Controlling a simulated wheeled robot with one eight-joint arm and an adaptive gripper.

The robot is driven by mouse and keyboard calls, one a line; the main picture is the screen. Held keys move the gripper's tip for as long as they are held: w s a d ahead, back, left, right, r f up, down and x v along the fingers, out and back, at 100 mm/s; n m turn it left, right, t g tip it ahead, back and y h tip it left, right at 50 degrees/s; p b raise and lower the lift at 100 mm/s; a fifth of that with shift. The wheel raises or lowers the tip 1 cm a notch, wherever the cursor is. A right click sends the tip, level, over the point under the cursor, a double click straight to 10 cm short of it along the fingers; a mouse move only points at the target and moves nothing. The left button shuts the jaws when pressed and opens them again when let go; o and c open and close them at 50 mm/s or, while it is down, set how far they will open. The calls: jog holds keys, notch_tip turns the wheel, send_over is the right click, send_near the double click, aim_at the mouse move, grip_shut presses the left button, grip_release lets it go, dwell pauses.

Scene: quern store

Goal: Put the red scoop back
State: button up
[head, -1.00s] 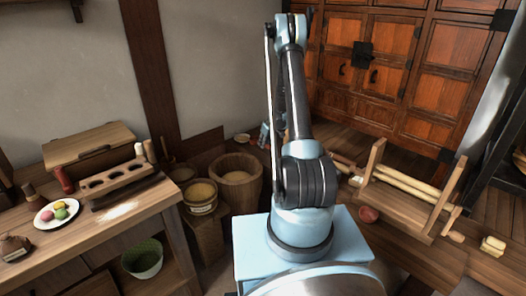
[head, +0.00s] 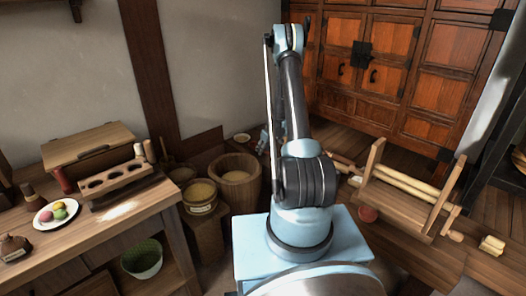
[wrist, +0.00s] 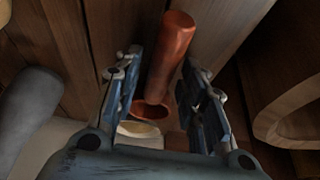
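In the wrist view the red scoop (wrist: 172,55) has its thick handle towards the top and its round bowl end lower down, between the lines of my two fingers. My gripper (wrist: 160,62) is open, with a finger on either side of the handle. A gap shows at the left finger; the right finger overlaps the handle's edge, and I cannot tell if it touches. In the head view my gripper (head: 268,142) is small and mostly hidden behind my arm, low by the back wall. I cannot make out the scoop there.
A wooden tub (head: 236,178) and a smaller grain tub (head: 200,196) stand left of my arm. A workbench (head: 120,222) is at left.

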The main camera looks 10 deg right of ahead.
jog(key=shift+r, duration=0.1)
jog(key=s+r+m, duration=0.1)
jog(key=s+r, duration=0.4)
jog(key=r, duration=0.3)
jog(key=s+d+r, duration=0.1)
jog(key=s+r, duration=0.3)
jog(key=r, duration=0.5)
jog(key=s+r+m, duration=0.1)
jog(key=s+r, duration=0.4)
jog(key=r, duration=0.3)
jog(key=s+a+r+m+g+h, duration=0.1)
jog(key=s+r, duration=0.7)
jog(key=s, duration=0.6)
jog(key=s+f+m+h, duration=0.1)
jog(key=s+m, duration=0.1)
jog(key=s, duration=1.2)
jog(key=s+f+m, duration=0.2)
jog(key=s, duration=1.2)
jog(key=shift+s+g+h, duration=0.3)
jog(key=shift+h, duration=0.1)
